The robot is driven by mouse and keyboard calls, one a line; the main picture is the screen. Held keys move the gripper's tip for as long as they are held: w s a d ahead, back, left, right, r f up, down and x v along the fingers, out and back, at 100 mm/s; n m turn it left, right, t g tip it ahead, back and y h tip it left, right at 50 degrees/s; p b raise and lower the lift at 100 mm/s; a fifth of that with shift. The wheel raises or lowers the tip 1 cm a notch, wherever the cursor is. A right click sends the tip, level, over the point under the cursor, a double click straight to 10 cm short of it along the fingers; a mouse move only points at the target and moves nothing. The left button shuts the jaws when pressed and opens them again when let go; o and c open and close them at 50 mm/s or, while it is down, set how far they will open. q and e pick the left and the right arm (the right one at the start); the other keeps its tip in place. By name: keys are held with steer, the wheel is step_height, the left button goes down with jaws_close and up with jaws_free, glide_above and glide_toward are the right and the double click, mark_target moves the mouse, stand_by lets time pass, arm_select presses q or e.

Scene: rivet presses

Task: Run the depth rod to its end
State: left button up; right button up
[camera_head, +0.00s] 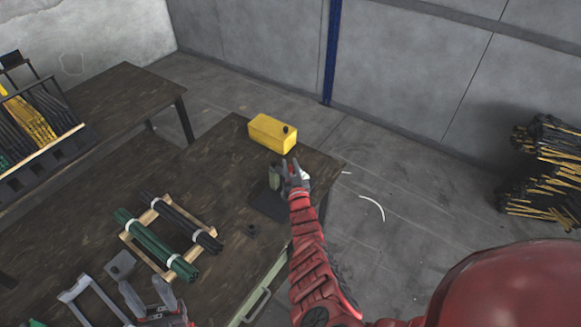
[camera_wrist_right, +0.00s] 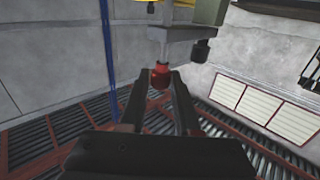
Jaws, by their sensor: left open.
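My right gripper (camera_head: 296,172) is at the small grey-green press (camera_head: 274,178) near the table's right end. In the right wrist view a rod (camera_wrist_right: 163,50) hangs from the press body (camera_wrist_right: 190,38) and ends in a red knob (camera_wrist_right: 160,76). The fingertips of my right gripper (camera_wrist_right: 161,84) lie on both sides of the knob; whether they press on it I cannot tell. My left gripper (camera_head: 148,294) is open and empty at the bottom of the head view, away from the press.
A yellow box (camera_head: 272,134) stands behind the press. Green rods (camera_head: 155,245) and dark rods (camera_head: 182,222) lie on a wooden rack (camera_head: 140,238) left of it. A grey frame (camera_head: 88,295) is beside my left gripper. A small dark piece (camera_head: 252,230) lies on the table (camera_head: 225,165).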

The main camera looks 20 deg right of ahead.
steer(key=o, duration=0.4)
steer(key=shift+s+a+r, duration=0.1)
steer(key=shift+s+a+p, duration=0.1)
steer(key=shift+s+p, duration=0.3)
steer(key=s+p, duration=0.2)
steer(key=s, duration=0.3)
steer(key=s+a+p, duration=0.1)
steer(key=s+p, duration=0.1)
steer(key=s, duration=0.4)
steer(key=s+a+p, duration=0.1)
steer(key=s+p, duration=0.1)
steer(key=s, duration=0.3)
steer(key=shift+s, duration=0.25)
steer(key=shift+f, duration=0.2)
